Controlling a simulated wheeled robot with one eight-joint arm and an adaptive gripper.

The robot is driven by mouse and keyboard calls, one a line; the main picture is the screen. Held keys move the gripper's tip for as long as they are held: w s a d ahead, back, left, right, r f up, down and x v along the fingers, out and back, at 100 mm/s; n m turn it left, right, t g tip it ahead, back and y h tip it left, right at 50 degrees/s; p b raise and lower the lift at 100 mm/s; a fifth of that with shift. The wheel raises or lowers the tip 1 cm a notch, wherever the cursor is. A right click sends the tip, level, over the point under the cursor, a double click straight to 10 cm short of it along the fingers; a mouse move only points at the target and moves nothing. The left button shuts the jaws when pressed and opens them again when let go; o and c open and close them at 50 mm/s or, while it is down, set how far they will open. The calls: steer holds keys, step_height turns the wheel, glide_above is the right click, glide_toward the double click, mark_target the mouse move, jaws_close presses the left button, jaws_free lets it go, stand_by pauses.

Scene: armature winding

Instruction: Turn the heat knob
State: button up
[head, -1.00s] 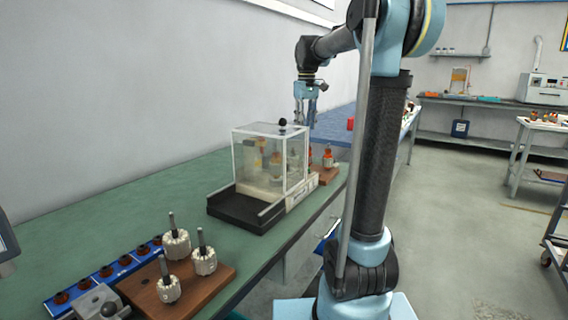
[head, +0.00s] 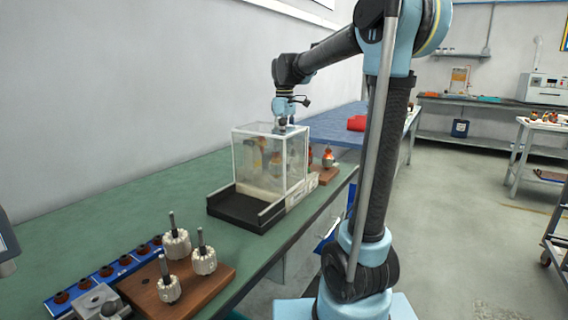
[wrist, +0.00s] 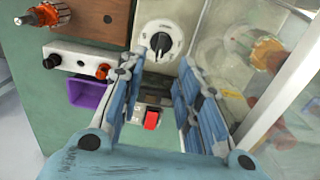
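In the wrist view a round white dial with dark markings (wrist: 164,40), which looks like the heat knob, sits on a light panel at top centre. My gripper (wrist: 158,66) points toward it with two blue fingers spread apart and nothing between them. The fingertips lie just short of the dial's near edge in the picture; I cannot tell the gap in depth. In the head view my gripper (head: 288,126) is pointed down at the far top edge of the clear box; its tips are partly hidden. The dial is not visible there.
The clear box (head: 257,150) stands close; its frame (wrist: 262,110) runs along the right finger. A wooden board (head: 205,289) holds armatures in front.

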step_height(320, 180, down, 9)
stand_by(0.4)
steer(key=shift+c, duration=0.2)
jaws_close()
